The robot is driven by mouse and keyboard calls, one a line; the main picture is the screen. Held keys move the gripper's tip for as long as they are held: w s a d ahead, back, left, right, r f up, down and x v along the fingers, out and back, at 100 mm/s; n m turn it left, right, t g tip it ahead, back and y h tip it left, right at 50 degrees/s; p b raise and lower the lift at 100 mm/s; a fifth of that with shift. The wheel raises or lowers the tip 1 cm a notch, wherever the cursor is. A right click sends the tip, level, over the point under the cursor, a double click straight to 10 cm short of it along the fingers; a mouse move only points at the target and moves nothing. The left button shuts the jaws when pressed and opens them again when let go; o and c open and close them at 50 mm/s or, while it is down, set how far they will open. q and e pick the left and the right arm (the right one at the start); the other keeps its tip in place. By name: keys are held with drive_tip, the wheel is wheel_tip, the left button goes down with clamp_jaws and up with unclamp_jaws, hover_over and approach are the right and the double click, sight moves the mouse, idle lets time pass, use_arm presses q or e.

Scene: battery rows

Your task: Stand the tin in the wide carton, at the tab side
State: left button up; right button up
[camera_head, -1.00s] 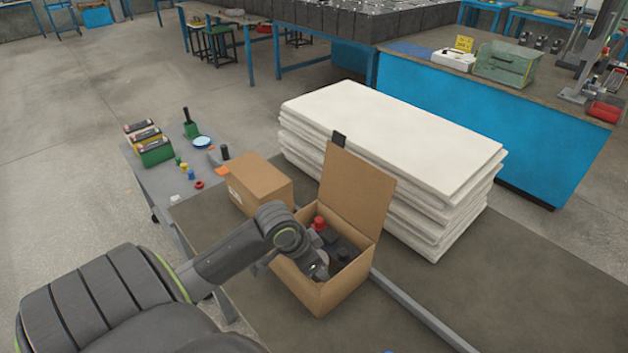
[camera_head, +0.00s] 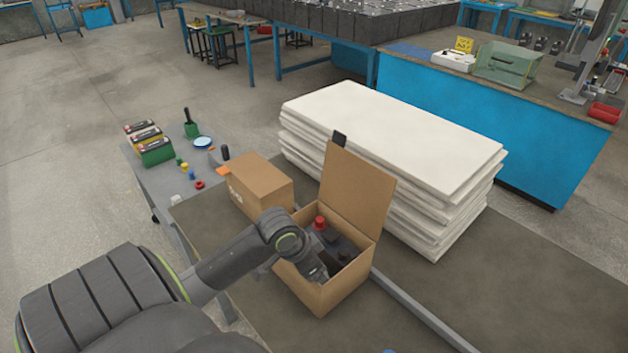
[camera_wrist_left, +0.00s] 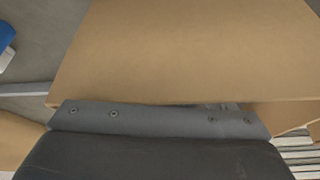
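An open carton (camera_head: 318,299) stands on the dark table mat, its lid (camera_head: 358,190) raised at the back with a black tab (camera_head: 339,138) on the lid's top edge. My left arm reaches over the carton's near left wall, and my left gripper (camera_head: 335,246) is down inside it. A red-topped object (camera_head: 320,223), possibly the tin, shows beside the gripper within the carton; its lower part is hidden. The fingertips and any grip on it cannot be made out. In the left wrist view, cardboard (camera_wrist_left: 190,50) fills most of the picture. My right gripper is not in view.
A closed carton (camera_head: 262,186) stands just left of the open one. A stack of white boards (camera_head: 400,135) stands close behind the lid. Batteries (camera_head: 150,146) and small coloured parts lie on the grey table at left.

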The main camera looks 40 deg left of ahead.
use_arm(q)
drive_tip(key=shift+s+f, duration=0.3)
drive_tip(key=shift+f, duration=0.1)
drive_tip(key=w+p+v, duration=0.1)
drive_tip(key=p+v, duration=0.1)
drive_tip(key=v, duration=1.1)
drive_tip(key=shift+r, duration=0.35)
drive_tip(key=shift+w, duration=0.1)
